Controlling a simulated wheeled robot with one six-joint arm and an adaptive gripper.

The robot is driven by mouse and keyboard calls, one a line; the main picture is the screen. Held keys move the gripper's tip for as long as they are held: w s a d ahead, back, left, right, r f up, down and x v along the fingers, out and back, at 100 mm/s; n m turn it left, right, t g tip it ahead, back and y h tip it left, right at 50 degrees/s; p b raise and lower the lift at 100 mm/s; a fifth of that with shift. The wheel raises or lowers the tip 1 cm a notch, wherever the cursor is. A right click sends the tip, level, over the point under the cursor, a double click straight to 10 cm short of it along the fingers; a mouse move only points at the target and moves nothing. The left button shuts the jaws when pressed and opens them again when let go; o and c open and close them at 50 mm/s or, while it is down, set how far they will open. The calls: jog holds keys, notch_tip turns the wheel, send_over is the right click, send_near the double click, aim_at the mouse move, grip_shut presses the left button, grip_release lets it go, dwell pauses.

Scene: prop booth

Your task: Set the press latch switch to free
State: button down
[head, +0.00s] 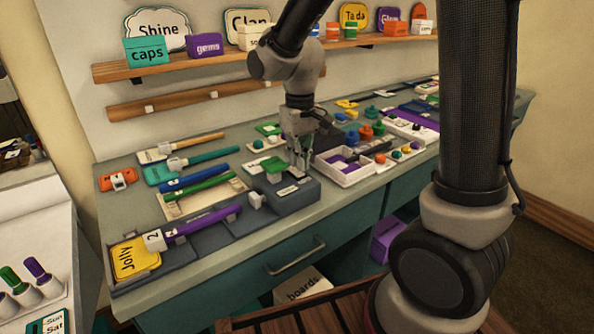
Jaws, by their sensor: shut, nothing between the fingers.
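My gripper (301,165) points down over the counter, its fingers shut and empty. A white knob (256,200) sits at the unit's left side. The latch switch cannot be clearly made out, and its setting and the label text are too small to read.
A purple-handled sign (200,222) reading Jolly lies front left. Several coloured rods lie behind it. A white tray (348,180) stands right of the unit, with small coloured pieces beyond. Wooden shelves (190,66) hang behind. The counter (225,255) is clear along its front edge.

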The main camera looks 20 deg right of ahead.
aim_at(300, 173)
jog(key=shift+r, duration=2.6)
jog(key=shift+s, duration=0.1)
jog(key=s, duration=0.1)
jog(key=s+d, duration=0.2)
jog(key=shift+s+f, duration=0.25)
jog(key=shift+f, duration=0.05)
jog(key=s+d+r+m+t, duration=0.1)
jog(key=s+d+r+t, duration=0.1)
jog(key=s+d+r, duration=0.2)
jog(key=s+d+r+m+t, duration=0.2)
jog(key=s+d+r, duration=0.2)
jog(key=s+d, duration=0.5)
jog(key=shift+s+r+m, duration=0.25)
jog(key=shift+s+m, duration=0.05)
jog(key=shift+s, duration=0.85)
